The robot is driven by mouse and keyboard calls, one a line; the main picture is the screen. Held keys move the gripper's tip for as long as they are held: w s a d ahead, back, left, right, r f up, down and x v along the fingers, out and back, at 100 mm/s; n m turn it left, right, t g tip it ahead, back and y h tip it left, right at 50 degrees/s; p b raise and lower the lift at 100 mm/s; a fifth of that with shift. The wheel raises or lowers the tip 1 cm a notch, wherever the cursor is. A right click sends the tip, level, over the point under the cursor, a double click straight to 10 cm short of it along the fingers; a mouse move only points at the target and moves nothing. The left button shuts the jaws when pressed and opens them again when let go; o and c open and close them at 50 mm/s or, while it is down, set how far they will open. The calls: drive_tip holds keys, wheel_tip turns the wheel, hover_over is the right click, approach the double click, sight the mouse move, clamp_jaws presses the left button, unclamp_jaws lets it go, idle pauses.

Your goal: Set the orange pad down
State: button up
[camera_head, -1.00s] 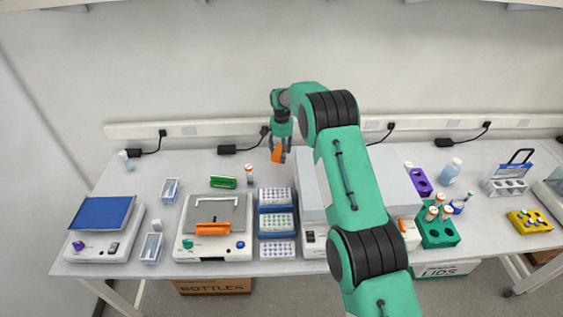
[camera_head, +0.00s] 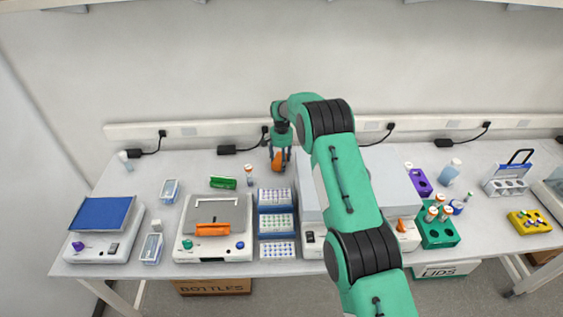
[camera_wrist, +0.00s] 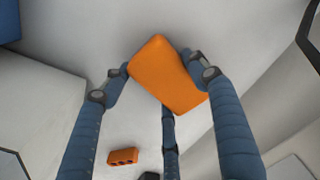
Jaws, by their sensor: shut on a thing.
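The orange pad (camera_wrist: 168,75) is a rounded orange block held between the fingers of my gripper (camera_wrist: 165,80) in the wrist view. One finger bears on its left corner and another on its right side, and the pad sits tilted in that view. In the head view my gripper (camera_head: 280,163) points down at the back of the bench, with the orange pad (camera_head: 278,160) low between its fingers. I cannot tell whether the pad touches the bench top (camera_head: 180,172).
A brown-capped vial (camera_head: 249,176) and a green rack (camera_head: 223,182) stand left of my gripper. Blue tube racks (camera_head: 276,209) are in front, and a grey-white machine (camera_head: 310,195) is close on the right. A black adapter (camera_head: 227,150) lies behind left.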

drive_tip(key=shift+f, duration=0.1)
drive_tip(key=o, duration=1.1)
drive_tip(key=shift+o, duration=0.2)
wheel_tip(320, 180, up, 12)
drive_tip(key=shift+r, duration=0.25)
idle(0.7)
